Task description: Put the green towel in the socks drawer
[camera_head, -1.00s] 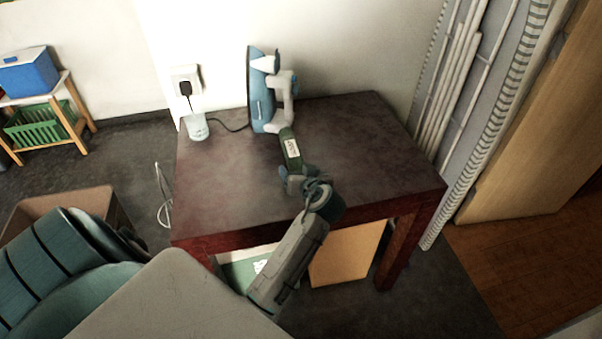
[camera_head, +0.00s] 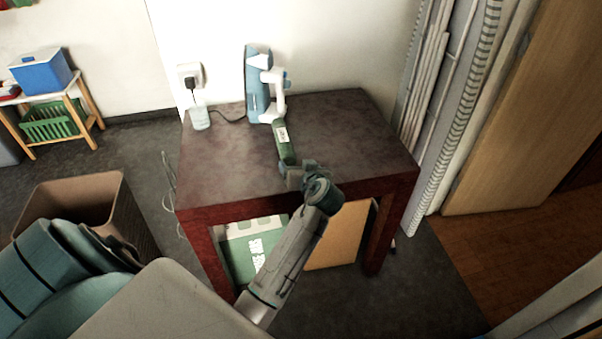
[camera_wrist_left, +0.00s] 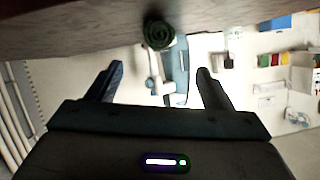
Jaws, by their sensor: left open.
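The green towel (camera_head: 282,142) is a rolled cylinder with a white label, lying on the dark red-brown table, pointing from the iron toward the front edge. My left gripper (camera_head: 303,173) is at its near end, low over the table's front part. In the left wrist view the towel's spiral end (camera_wrist_left: 159,35) shows ahead, in line with the gap between the open left fingers (camera_wrist_left: 158,80). The towel is not gripped. No drawer marked for socks can be made out. My right gripper is out of view.
A blue and white iron (camera_head: 258,85) stands behind the towel, and a clear cup (camera_head: 200,117) is at the table's back left. A green and white box (camera_head: 240,250) and an orange-brown panel (camera_head: 340,240) are below. A brown bin (camera_head: 85,200) stands left.

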